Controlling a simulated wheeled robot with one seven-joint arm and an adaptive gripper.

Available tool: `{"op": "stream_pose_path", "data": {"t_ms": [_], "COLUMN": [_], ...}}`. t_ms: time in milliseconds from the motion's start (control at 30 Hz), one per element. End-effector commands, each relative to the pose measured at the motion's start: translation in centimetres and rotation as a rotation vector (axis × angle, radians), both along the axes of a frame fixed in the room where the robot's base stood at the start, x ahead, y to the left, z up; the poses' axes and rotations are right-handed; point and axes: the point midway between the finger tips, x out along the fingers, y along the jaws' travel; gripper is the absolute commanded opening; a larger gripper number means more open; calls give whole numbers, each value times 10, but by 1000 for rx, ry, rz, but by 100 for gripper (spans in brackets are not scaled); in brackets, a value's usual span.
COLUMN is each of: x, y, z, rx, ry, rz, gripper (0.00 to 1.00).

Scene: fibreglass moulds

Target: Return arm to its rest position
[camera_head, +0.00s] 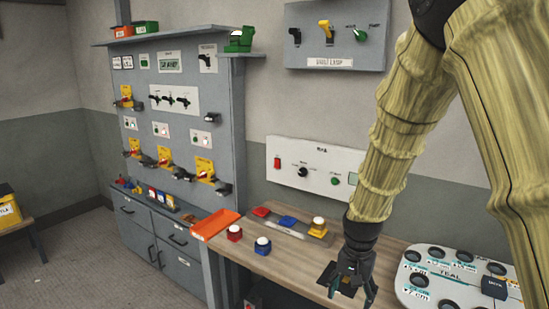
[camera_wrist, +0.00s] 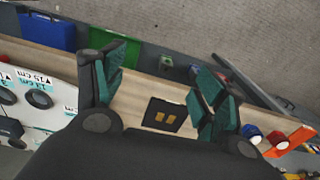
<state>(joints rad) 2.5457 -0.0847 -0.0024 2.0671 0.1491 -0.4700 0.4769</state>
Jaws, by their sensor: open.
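My arm (camera_head: 390,140), in a ribbed yellow-green cover, comes down from the upper right in the head view. It hangs bent over the wooden table (camera_head: 285,262). My gripper (camera_head: 350,294) points down above the table's front part. In the wrist view my gripper (camera_wrist: 160,62) has its two teal-padded fingers spread apart with nothing between them. A dark square plate with two gold patches (camera_wrist: 164,116) lies on the table beneath it. Part of that plate is hidden behind the gripper in the head view.
A white board with round holes (camera_head: 425,283) lies close right of my gripper. A white control panel (camera_head: 312,168) is on the wall behind. Bare floor (camera_head: 70,265) is at left.

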Motion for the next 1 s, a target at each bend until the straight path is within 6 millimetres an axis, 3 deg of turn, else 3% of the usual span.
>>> {"op": "stream_pose_path", "data": {"t_ms": [33, 167, 367, 800, 1000], "x": [2, 1, -23, -132, -193], "y": [-1, -4, -10, -26, -29], "z": [-16, -46, -98, -267, -328], "rx": [-1, -5, -11, -23, -20], "ry": [9, 17, 18, 24, 25], "rz": [7, 29, 75, 259, 346], "gripper": [71, 71, 71, 71, 71]}}
